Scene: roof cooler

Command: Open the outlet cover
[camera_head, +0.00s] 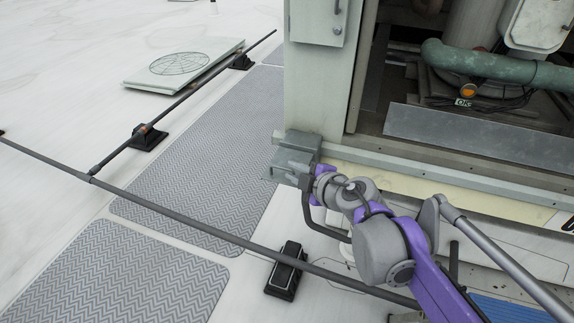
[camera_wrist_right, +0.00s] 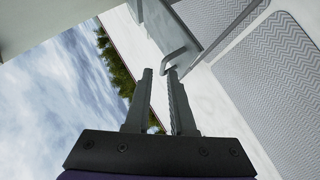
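The outlet cover is a grey box-like lid (camera_head: 296,150) at the lower front corner of the cooler housing, beside the roof walkway. In the right wrist view I take the grey panel (camera_wrist_right: 197,22) at the top to be this cover, with a bent grey bar (camera_wrist_right: 176,54) at its edge. My right gripper (camera_head: 308,184) is close by the cover's near side. In its wrist view the fingers (camera_wrist_right: 160,72) are apart, with a gap between the tips. The bar's end shows at that gap; contact cannot be told. My left gripper is not in view.
The cooler housing (camera_head: 312,90) stands behind the cover, with an open bay holding a green pipe (camera_head: 500,68). A dark rail (camera_head: 200,213) on black feet (camera_head: 285,271) crosses the roof in front. Grey patterned walkway mats (camera_head: 200,160) lie to the left.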

